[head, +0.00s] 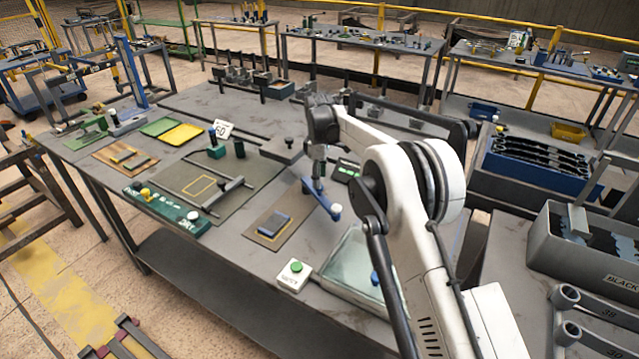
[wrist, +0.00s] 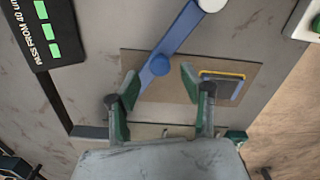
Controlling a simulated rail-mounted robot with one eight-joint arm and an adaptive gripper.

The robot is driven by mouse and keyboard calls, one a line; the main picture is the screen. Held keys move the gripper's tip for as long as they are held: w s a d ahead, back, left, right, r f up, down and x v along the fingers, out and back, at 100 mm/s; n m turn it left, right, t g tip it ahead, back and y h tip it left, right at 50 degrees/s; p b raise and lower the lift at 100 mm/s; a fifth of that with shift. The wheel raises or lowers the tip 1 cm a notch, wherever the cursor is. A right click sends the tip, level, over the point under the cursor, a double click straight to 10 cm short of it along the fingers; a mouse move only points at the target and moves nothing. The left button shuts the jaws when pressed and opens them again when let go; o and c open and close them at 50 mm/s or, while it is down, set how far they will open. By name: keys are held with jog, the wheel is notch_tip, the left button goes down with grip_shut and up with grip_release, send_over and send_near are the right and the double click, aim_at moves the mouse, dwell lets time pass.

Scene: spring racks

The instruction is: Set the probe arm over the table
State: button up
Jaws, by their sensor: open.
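My gripper (head: 318,186) is above the bar. Its open fingers (wrist: 160,80) stand either side of the blue round end in the picture; contact cannot be told.
A display (wrist: 45,35) with green lights stands beside the probe arm. A white box with a green button (head: 294,273) and a glass-like tray (head: 350,262) are nearer the front. A board with a bar fixture (head: 205,185) lies to the left. Bare bench shows around the brown board.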

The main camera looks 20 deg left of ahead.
jog(key=shift+f, duration=1.65)
grip_shut()
